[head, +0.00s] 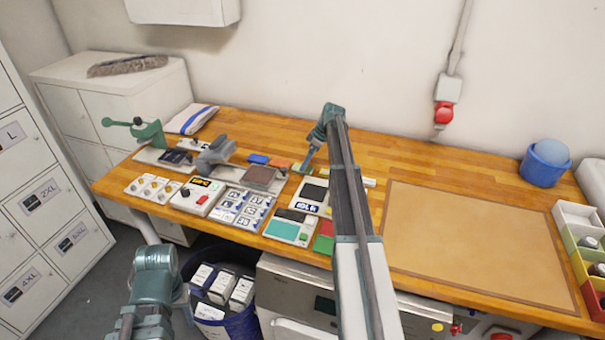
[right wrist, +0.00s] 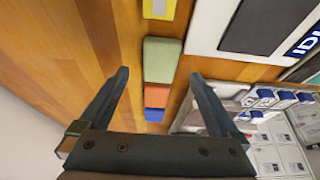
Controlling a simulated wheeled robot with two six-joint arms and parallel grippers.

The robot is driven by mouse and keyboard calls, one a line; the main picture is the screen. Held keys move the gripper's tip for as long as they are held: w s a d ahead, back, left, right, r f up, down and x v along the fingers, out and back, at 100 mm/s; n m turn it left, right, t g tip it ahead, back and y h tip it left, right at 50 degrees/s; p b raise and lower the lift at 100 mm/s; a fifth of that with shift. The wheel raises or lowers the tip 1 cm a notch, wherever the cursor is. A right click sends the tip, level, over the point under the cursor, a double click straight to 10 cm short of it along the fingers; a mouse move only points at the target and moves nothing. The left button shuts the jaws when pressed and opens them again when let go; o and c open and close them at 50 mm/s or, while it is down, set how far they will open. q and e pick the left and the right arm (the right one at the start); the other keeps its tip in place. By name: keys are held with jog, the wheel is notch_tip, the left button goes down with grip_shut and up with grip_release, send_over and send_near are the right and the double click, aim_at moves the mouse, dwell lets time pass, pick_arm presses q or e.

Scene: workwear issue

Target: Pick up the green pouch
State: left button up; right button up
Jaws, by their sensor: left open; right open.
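The green pouch (right wrist: 162,60) lies flat on the wooden bench, at the end of a short row with an orange pouch (right wrist: 156,96) and a blue pouch (right wrist: 155,115). In the right wrist view my right gripper (right wrist: 158,76) is open and empty, its two fingers apart on either side of the green pouch's line. In the head view my right gripper (head: 304,168) points down at the green pouch and partly hides it. My left gripper (head: 156,260) is low at the front left, off the bench and away from the pouches; its jaws show poorly.
A brown pad in a grey device (head: 262,177) and several label cards stand close in front of the row. A large tan mat (head: 470,235) covers the right of the bench. A blue tub (head: 545,168) stands at the back right. Bare wood lies behind the row.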

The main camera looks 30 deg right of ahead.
aim_at(295, 169)
jog(key=b+x, duration=0.2)
jog(key=x, duration=0.1)
jog(key=shift+f+b, duration=0.3)
jog(key=shift+f, duration=0.05)
jog(key=shift+r, duration=0.1)
jog(key=c, duration=1.4)
jog(key=shift+r, duration=0.1)
jog(key=shift+c, duration=0.2)
